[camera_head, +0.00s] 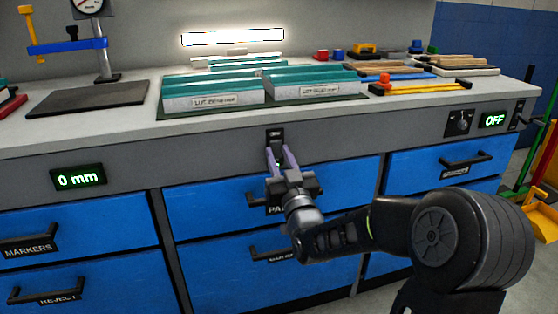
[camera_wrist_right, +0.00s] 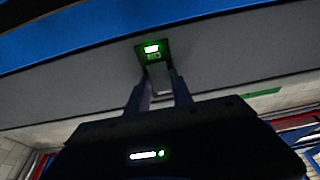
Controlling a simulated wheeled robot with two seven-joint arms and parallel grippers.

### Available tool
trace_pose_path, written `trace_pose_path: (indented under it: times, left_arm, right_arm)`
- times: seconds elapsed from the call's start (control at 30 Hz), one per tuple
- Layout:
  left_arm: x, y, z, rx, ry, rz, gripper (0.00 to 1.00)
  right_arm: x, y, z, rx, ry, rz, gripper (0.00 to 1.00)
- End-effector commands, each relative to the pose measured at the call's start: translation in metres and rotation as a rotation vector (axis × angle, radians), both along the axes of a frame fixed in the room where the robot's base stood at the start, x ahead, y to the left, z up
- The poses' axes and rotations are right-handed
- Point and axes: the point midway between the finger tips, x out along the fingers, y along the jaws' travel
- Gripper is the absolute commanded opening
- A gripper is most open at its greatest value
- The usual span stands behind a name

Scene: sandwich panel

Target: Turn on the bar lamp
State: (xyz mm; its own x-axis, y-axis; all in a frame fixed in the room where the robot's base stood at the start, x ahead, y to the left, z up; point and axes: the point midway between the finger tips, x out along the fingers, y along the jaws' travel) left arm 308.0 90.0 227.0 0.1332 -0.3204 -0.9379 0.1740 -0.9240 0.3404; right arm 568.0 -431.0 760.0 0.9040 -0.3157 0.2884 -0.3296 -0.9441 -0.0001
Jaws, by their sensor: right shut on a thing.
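The bar lamp (camera_head: 233,37) on the back wall is glowing bright white. A small dark switch plate (camera_head: 275,134) sits on the grey front panel under the counter. In the right wrist view the switch plate (camera_wrist_right: 153,50) shows a lit green indicator. My right gripper (camera_head: 276,153) reaches up to this plate, its fingers on either side of the switch just below the indicator. My left gripper is not in view.
Blue drawers (camera_head: 80,220) with black handles lie below the panel. A knob (camera_head: 459,122) and a green OFF display (camera_head: 494,120) are at the right, and a 0 mm display (camera_head: 78,179) at the left. Stacked teal-topped panels (camera_head: 212,92) stand on the counter.

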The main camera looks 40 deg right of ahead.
Motion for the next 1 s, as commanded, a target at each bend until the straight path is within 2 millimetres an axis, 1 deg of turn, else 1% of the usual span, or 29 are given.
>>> trace_pose_path:
  times: [0.03,0.07,0.3,0.53,0.67,0.77,1.0]
  left_arm:
    - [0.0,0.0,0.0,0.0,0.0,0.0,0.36]
    - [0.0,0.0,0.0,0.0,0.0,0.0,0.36]
    - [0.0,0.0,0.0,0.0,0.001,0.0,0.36]
    - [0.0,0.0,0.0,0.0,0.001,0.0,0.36]
    - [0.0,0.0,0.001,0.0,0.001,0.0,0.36]
    - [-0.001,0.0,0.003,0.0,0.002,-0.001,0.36]
    - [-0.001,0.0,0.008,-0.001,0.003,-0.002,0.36]
  right_arm:
    - [0.0,0.0,0.001,-0.001,-0.002,0.001,0.0]
    - [0.0,0.0,0.001,-0.001,-0.002,0.001,0.3]
    - [0.0,0.0,0.001,0.0,-0.001,0.0,0.49]
    - [0.0,0.0,0.0,0.0,-0.001,0.0,0.49]
    - [-0.005,0.002,-0.001,0.0,-0.001,0.0,0.49]
    - [-0.015,0.005,-0.004,0.0,0.0,0.0,0.49]
    - [-0.051,0.017,-0.015,0.0,0.0,-0.001,0.49]
